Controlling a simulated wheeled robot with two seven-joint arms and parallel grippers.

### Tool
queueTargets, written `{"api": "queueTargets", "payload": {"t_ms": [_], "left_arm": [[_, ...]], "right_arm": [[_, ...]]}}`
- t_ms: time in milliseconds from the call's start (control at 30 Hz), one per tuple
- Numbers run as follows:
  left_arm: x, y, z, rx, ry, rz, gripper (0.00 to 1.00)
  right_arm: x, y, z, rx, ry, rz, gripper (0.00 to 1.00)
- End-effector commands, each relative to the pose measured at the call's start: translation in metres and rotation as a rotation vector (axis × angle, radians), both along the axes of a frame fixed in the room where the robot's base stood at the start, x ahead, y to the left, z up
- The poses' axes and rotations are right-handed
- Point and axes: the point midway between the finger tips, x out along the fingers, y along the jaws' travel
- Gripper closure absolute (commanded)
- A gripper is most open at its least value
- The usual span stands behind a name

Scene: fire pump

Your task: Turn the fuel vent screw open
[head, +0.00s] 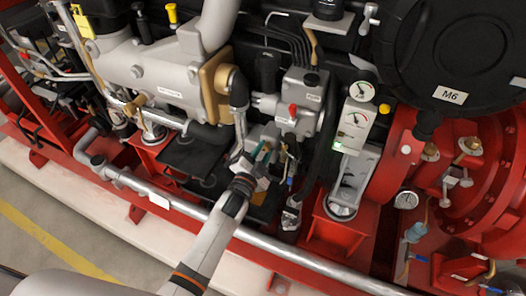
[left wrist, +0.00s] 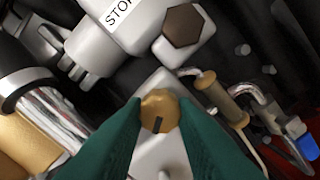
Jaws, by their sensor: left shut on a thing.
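The fuel vent screw (left wrist: 160,111) is a brass knob with a dark slot in its face, set on a pale grey block (left wrist: 160,90). In the left wrist view the green fingers of my left gripper (left wrist: 160,118) stand on both sides of it, shut on it. In the head view my left gripper (head: 263,156) reaches in among the engine parts at the middle. The screw cannot be made out there. My right gripper is not in view.
A grey housing marked STOP (left wrist: 135,18) with a dark hex plug (left wrist: 183,26) sits just above the screw. A brass-coloured cylinder (left wrist: 222,100) and a blue-tipped part (left wrist: 309,146) are to the right. A long grey pipe (head: 280,252) runs below my left arm.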

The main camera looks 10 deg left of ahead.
Motion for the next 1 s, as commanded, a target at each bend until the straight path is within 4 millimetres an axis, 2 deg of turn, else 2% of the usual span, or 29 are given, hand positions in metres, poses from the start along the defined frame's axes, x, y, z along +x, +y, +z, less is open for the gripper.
{"api": "queueTargets", "payload": {"t_ms": [67, 100, 233, 500, 633, 767, 1000], "left_arm": [[-0.001, 0.000, -0.002, -0.001, 0.005, 0.001, 0.98], [-0.001, 0.000, -0.002, -0.001, 0.005, 0.001, 0.74], [-0.001, 0.000, -0.002, 0.000, 0.004, 0.001, 0.54], [-0.001, 0.000, -0.001, 0.000, 0.001, 0.000, 0.54], [-0.010, 0.002, -0.002, 0.002, 0.003, 0.000, 0.54], [-0.032, 0.006, -0.003, 0.001, 0.006, 0.000, 0.54], [-0.083, 0.016, -0.003, 0.000, 0.005, -0.001, 0.54]], "right_arm": [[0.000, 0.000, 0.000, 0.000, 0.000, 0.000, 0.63], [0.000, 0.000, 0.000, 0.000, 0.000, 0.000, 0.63], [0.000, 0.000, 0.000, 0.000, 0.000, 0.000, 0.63], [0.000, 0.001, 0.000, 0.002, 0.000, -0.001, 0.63], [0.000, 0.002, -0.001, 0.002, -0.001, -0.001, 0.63], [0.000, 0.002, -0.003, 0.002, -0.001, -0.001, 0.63], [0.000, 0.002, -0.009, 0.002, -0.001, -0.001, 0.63]]}}
